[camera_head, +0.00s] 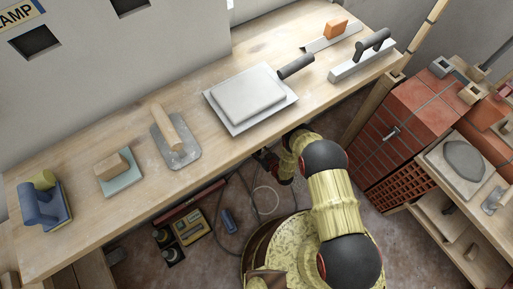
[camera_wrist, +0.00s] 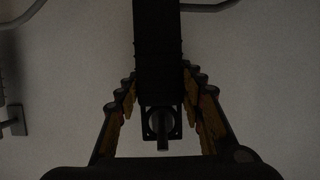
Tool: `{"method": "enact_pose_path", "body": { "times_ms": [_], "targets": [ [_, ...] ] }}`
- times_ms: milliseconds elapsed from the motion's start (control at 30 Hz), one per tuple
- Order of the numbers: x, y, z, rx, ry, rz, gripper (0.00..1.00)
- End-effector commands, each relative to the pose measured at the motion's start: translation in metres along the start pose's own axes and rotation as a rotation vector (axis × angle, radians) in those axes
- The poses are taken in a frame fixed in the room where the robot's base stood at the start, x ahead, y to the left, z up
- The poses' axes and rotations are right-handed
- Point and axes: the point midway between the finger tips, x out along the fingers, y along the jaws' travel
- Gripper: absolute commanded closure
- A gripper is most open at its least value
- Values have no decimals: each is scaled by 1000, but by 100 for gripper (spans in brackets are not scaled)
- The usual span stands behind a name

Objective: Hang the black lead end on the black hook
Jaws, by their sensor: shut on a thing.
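In the wrist view a dark, black block-like piece (camera_wrist: 158,45), which looks like the black lead end, stands upright between the fingers of my gripper (camera_wrist: 158,82). The fingers press on it from both sides. A small round metal part with a dark pin shows at its lower end. I cannot pick out the black hook in either view.
The workbench (camera_head: 200,195) carries trowels and floats, among them a wooden-handled one (camera_head: 175,137) and a large plate with a dark handle (camera_head: 248,97). Below lie a toolbox (camera_head: 185,233) and a loose cable loop (camera_head: 265,200). Red bricks (camera_head: 400,125) stand right. A grey bar (camera_wrist: 210,7) crosses the wrist view's top.

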Motion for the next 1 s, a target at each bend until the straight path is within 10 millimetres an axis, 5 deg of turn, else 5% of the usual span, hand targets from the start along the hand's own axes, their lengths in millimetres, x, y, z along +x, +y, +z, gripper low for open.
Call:
{"method": "enact_pose_path", "body": {
  "times_ms": [567, 600, 1000],
  "targets": [
    [0, 0, 1, 0, 0, 0, 92],
    [0, 0, 1, 0, 0, 0, 60],
    [0, 0, 1, 0, 0, 0, 40]
  ]
}}
